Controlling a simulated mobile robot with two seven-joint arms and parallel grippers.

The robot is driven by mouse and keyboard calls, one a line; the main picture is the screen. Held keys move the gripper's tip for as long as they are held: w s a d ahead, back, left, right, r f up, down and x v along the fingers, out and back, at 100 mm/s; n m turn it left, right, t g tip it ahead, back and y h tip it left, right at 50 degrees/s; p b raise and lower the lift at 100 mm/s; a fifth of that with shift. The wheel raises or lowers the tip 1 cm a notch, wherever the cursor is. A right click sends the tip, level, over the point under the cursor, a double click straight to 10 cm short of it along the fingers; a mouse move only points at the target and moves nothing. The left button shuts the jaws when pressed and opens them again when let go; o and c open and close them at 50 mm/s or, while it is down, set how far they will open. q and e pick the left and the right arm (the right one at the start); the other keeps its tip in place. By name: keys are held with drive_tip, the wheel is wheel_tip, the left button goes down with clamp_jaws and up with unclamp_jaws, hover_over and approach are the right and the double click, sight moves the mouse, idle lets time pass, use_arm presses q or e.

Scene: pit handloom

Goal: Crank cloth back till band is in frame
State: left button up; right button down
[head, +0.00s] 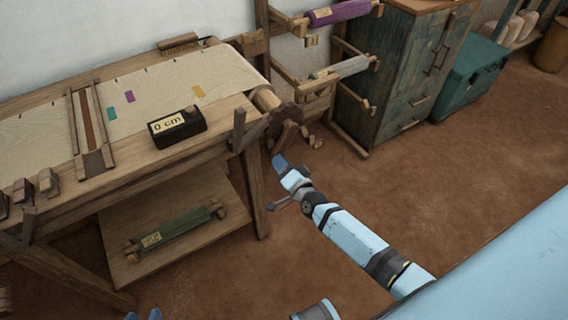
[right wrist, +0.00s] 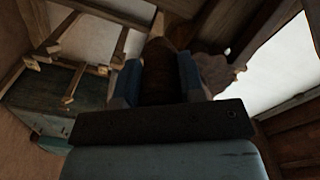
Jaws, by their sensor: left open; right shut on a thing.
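The pale cloth (head: 150,85) lies along the loom top, with teal (head: 112,113), purple (head: 129,96) and yellow (head: 198,91) patches to the right of a wooden frame (head: 72,125). A dark brown strip (head: 87,120) shows between the frame's rails. The cloth runs to a roller (head: 266,99) at the right end, with a wooden crank (head: 287,132) beside it. My right gripper (head: 281,163) is at the crank, shut on its brown handle (right wrist: 157,75) in the right wrist view. My left gripper (head: 143,316) is open and empty at the bottom edge, mostly cut off.
A black box (head: 178,127) reading "0 cm" sits on the loom's front rail. A green roll (head: 170,233) lies on the lower shelf. A rack with a purple roll (head: 340,12), a dark cabinet (head: 405,75) and a teal chest (head: 468,75) stand behind. The brown floor is open.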

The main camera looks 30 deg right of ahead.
drive_tip(key=c, duration=0.7)
unclamp_jaws()
drive_tip(key=shift+c, duration=0.2)
drive_tip(key=shift+s, duration=0.1)
use_arm(q)
drive_tip(key=shift+a+r+p, duration=0.1)
drive_tip(key=shift+r+p, duration=0.05)
drive_tip(key=shift+p, duration=0.55)
use_arm(e)
drive_tip(key=s+d, duration=0.1)
drive_tip(key=s, duration=1.2)
drive_tip(key=shift+s, duration=0.3)
